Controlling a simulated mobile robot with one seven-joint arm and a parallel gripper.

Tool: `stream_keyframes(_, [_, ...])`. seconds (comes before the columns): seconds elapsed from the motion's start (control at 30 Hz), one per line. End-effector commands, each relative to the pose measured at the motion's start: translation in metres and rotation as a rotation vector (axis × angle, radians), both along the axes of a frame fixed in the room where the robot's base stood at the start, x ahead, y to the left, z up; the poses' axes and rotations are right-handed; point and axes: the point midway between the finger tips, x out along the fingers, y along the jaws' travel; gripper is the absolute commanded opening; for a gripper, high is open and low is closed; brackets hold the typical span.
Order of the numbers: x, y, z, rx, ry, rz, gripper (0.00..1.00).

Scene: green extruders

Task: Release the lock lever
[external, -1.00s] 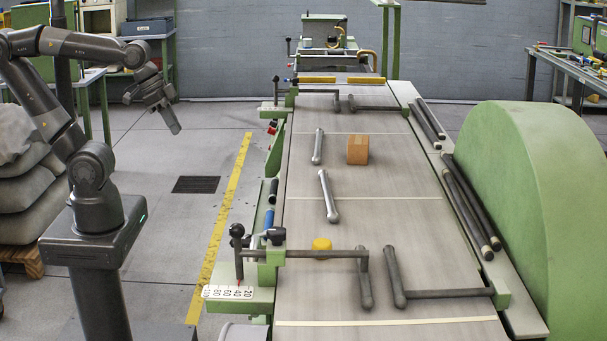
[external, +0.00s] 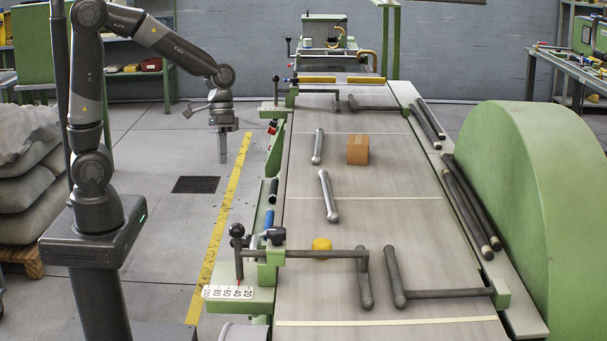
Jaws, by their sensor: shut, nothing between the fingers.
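My gripper (external: 223,158) points straight down in the air left of the green bench, shut and empty. It is apart from everything. At the bench's near left corner stands an upright lever with a black ball knob (external: 237,232), beside a white number scale (external: 229,293). I cannot tell for sure which of these is the lock lever. A similar small black-knobbed lever (external: 276,90) stands at the far left of the bench.
Floor around the yellow strip (external: 220,225) is clear.

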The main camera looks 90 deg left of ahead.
Motion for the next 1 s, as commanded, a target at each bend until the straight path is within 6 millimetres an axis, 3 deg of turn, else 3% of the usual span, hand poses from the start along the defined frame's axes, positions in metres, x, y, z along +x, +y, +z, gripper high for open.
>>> stream_keyframes(0.5, [0.044,0.051,-0.088,-0.284,0.162,0.210,0.00])
stream_keyframes(1.0, [0.063,0.101,-0.187,-0.591,0.248,0.442,0.00])
